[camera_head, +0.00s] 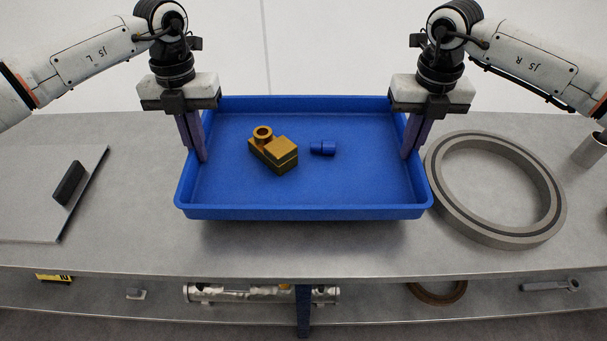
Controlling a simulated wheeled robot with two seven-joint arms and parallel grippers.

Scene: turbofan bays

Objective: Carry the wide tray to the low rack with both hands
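The wide tray (310,212) is blue and shallow and is level in the middle of the camera_head view, over the grey bench. A brass-coloured fitting (275,152) and a small blue cylindrical piece (322,148) lie in it. My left gripper (203,158) is at the tray's left side wall, its purple fingers closed together on the wall. My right gripper (406,156) holds the right side wall the same way. The outer fingers are partly hidden. A dark shadow lies under the tray's front edge; I cannot tell how far its bottom is from the bench.
A large grey ring (497,238) lies close to the tray's right side. A flat grey plate with a black block (69,183) lies at the left. The lower shelf holds a metallic pipe part (235,294), a brown ring (436,294) and a wrench (550,286). A metal cylinder (591,150) stands far right.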

